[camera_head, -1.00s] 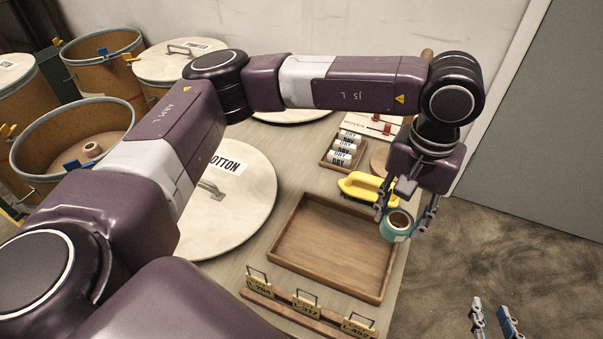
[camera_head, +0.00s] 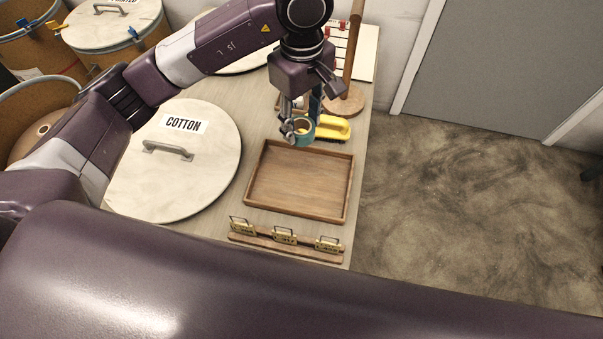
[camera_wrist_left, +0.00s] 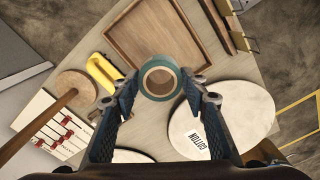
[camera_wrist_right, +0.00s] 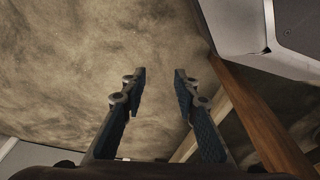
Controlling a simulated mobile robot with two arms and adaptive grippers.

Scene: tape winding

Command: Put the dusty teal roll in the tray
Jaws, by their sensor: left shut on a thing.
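The dusty teal roll (camera_head: 301,130) is held in my left gripper (camera_head: 301,122), above the table near the far edge of the tray. In the left wrist view the roll (camera_wrist_left: 159,79) sits between the two fingertips of the left gripper (camera_wrist_left: 160,95), its tan core facing the camera. The wooden tray (camera_head: 249,172) is empty and lies on the table; it also shows in the left wrist view (camera_wrist_left: 112,45). My right gripper (camera_wrist_right: 160,88) shows only in the right wrist view, fingers apart with nothing between them.
A yellow-handled brush (camera_head: 333,127) lies just behind the tray. A round lid marked COTTON (camera_head: 205,165) is left of it. A wooden rack with brass tags (camera_head: 284,240) lies in front. A wooden post on a round base (camera_head: 347,103) stands behind. Open floor (camera_head: 460,190) is on the right.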

